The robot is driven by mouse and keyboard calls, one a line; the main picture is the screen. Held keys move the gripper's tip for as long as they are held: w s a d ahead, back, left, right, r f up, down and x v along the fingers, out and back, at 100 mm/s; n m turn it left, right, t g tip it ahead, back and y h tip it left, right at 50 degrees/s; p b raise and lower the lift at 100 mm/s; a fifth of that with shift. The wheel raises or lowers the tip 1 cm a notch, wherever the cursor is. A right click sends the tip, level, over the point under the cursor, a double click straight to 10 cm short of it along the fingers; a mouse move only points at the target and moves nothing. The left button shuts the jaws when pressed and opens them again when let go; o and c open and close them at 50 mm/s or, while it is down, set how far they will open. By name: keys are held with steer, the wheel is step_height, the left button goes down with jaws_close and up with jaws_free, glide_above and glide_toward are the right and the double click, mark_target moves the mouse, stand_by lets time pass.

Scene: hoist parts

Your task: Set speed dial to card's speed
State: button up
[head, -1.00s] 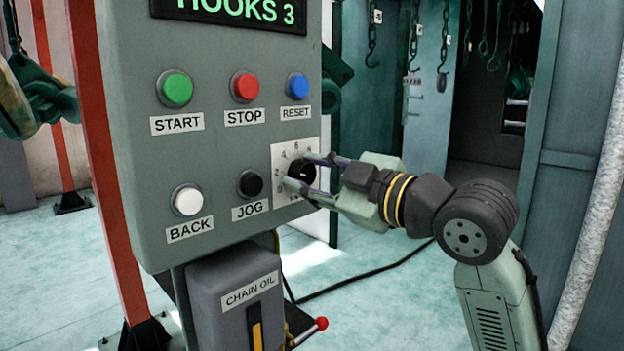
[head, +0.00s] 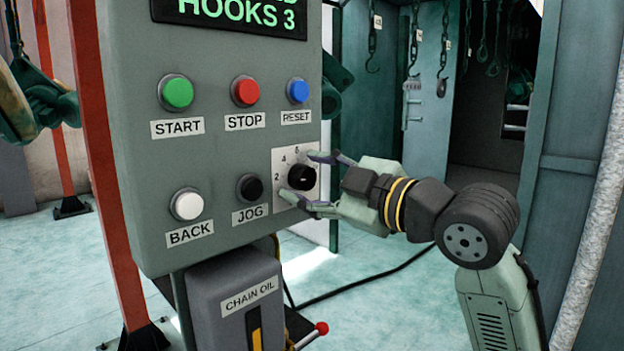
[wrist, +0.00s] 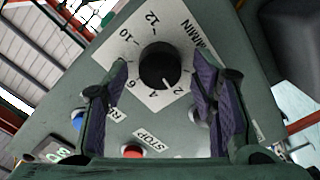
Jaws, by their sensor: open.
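The speed dial is a round black knob (head: 301,177) on a white number plate (head: 279,159) at the right of the grey control panel. It also shows in the wrist view (wrist: 158,62), where 10, 12 and M/MIN can be read. A pale pointer mark on the knob faces the lower edge of that view; its exact setting is too small to tell. My gripper (head: 305,178) is open, with one finger above and one below the knob in the head view. In the wrist view the pads (wrist: 162,70) stand apart from the knob on both sides. No speed card is visible.
The panel has green START (head: 176,93), red STOP (head: 245,91), blue RESET (head: 298,90), white BACK (head: 187,203) and black JOG (head: 250,187) buttons. A display (head: 240,12) above reads HOOKS 3. A CHAIN OIL box (head: 240,300) is below.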

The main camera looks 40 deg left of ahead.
steer(key=s+d, duration=0.1)
steer(key=d, duration=1.1)
stand_by(0.5)
